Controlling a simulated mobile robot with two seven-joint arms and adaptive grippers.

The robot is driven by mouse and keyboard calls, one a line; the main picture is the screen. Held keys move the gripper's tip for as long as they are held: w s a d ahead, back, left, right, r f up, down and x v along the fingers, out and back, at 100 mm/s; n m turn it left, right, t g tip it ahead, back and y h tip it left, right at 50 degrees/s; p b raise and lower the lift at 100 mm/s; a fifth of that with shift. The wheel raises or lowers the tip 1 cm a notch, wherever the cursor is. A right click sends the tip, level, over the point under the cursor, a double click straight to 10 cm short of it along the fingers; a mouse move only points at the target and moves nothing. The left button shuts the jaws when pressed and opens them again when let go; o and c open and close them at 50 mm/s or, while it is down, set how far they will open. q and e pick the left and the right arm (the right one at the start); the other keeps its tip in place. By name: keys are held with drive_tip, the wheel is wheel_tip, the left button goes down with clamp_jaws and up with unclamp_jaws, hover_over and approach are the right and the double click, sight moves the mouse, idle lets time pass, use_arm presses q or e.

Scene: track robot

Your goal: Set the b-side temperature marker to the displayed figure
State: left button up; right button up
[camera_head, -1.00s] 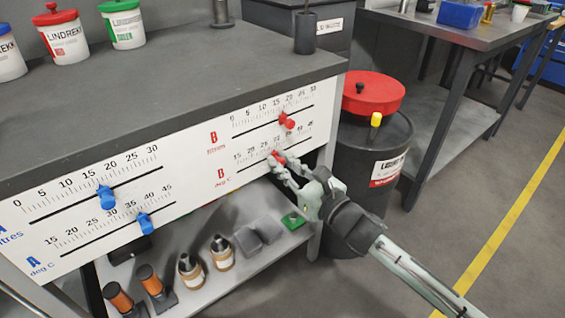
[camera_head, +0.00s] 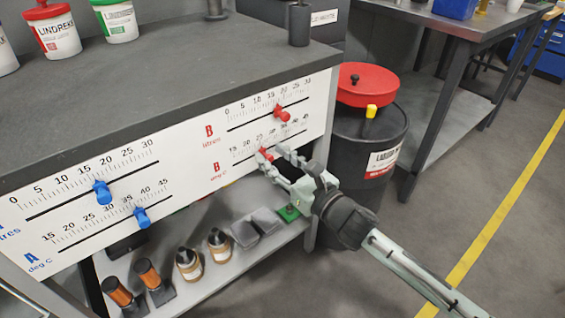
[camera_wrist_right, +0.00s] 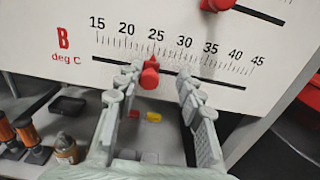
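The red B deg C marker (camera_head: 265,153) sits on the lower right slider line of the white panel (camera_head: 190,150). In the right wrist view the same marker (camera_wrist_right: 150,74) stands close to the 25 label. My right gripper (camera_head: 277,160) is at this marker. In the wrist view its two fingers (camera_wrist_right: 157,92) are spread, one on each side of the marker, with a clear gap on the right and a smaller one on the left. My left gripper is not in view. No separate display of the figure can be made out.
The red B litres marker (camera_head: 282,114) is just above. Two blue A markers, upper (camera_head: 102,192) and lower (camera_head: 142,217), are on the left. A shelf (camera_head: 205,285) with bottles and blocks lies below. A dark drum (camera_head: 375,150) stands to the right.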

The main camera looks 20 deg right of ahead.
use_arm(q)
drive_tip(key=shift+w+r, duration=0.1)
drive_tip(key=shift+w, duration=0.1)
use_arm(e)
drive_tip(key=v, duration=1.1)
drive_tip(key=shift+s, duration=0.4)
drive_tip(key=shift+d, duration=0.1)
